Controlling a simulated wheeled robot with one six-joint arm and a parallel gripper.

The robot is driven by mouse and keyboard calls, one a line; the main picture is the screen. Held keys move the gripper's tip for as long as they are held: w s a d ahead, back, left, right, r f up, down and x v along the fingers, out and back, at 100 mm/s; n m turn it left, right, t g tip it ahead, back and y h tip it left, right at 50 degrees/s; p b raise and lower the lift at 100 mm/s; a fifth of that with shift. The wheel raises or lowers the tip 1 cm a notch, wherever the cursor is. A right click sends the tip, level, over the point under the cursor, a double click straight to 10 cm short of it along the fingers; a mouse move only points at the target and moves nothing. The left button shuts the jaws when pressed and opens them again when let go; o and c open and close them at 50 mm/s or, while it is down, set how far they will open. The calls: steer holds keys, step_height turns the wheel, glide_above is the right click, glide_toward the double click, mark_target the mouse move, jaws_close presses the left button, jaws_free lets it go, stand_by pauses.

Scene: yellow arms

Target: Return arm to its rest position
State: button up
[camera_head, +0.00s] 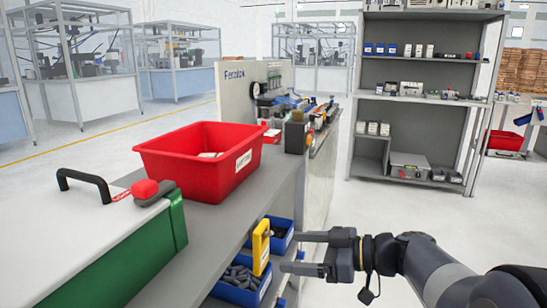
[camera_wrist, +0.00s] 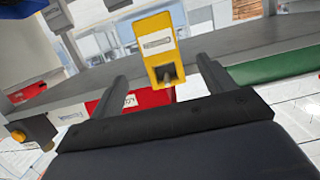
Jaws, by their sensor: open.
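My gripper (camera_head: 296,251) reaches in from the right in the head view, beside the front edge of the grey workbench (camera_head: 228,222). Its two fingers are apart, and no object shows between them. The wrist view also shows my open gripper (camera_wrist: 162,88), with a finger on each side. A yellow block-like part (camera_head: 261,246) with a pale label stands just left of the fingertips in the head view. In the wrist view the yellow part (camera_wrist: 158,45) is beyond the fingers, and I cannot tell whether it touches them.
A red bin (camera_head: 190,165) sits on the bench, with a white-and-green case (camera_head: 80,235) in front of it. Blue bins (camera_head: 240,284) with small parts are below the bench top. A grey shelf (camera_head: 418,120) stands behind. The floor between bench and shelf is clear.

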mark_target(265, 249)
steer(key=x, duration=0.5)
steer(key=shift+a, duration=0.1)
steer(key=shift+r+p, duration=0.2)
steer(key=shift+p, duration=0.1)
steer(key=shift+f, duration=0.2)
